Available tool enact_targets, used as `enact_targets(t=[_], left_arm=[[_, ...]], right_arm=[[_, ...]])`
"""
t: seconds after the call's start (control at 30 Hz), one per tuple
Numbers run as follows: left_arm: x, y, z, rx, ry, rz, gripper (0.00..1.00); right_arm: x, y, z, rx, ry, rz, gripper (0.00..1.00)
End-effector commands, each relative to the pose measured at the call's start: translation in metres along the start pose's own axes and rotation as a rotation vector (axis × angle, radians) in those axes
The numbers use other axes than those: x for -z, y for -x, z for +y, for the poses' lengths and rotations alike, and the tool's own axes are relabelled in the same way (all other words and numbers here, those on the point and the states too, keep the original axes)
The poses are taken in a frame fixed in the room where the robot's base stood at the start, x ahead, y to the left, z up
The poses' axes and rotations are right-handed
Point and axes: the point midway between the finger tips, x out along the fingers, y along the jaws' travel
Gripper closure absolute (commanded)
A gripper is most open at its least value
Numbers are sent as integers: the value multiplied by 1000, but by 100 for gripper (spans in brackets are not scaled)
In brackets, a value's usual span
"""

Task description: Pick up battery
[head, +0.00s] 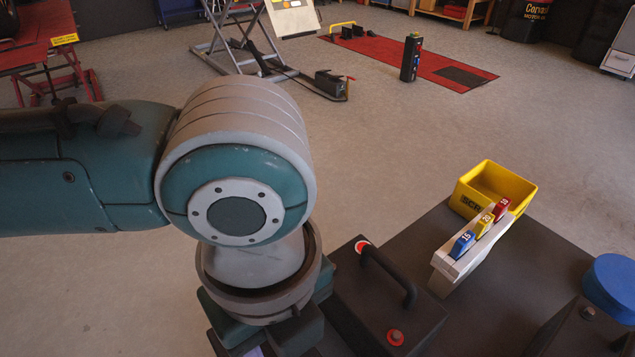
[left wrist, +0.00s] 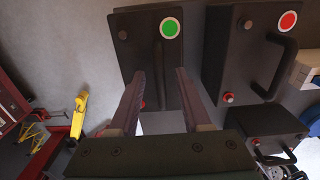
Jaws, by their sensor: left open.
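In the left wrist view, a black battery with a green round marker (left wrist: 170,28) and a dark handle sits straight ahead of my open left gripper (left wrist: 160,72). The two fingers are spread on either side of its handle, with nothing clearly held. My arm hides this battery in the head view. A second black battery with a red marker stands beside it, in the head view (head: 385,300) and in the left wrist view (left wrist: 245,50). A third black box with a handle (left wrist: 265,122) shows lower right in the wrist view. My right gripper is out of view.
On the dark bench top (head: 560,240) stand a yellow bin (head: 483,178), a pale holder (head: 462,262) with blue, yellow and red tabs, and a round blue object (head: 612,285). Lifts stand behind on the floor; the grey floor between is open.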

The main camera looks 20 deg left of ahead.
Motion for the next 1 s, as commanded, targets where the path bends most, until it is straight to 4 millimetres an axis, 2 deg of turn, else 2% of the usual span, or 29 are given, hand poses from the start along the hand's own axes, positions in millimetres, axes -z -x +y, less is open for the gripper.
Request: enact_targets(t=[0.27,0.7,1.0], left_arm=[[0,-4,0,1,-1,-1,52],[0,-4,0,1,0,-1,100],[0,-4,0,1,0,-1,100]], right_arm=[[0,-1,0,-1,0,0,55],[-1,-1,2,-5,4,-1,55],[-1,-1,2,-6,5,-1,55]])
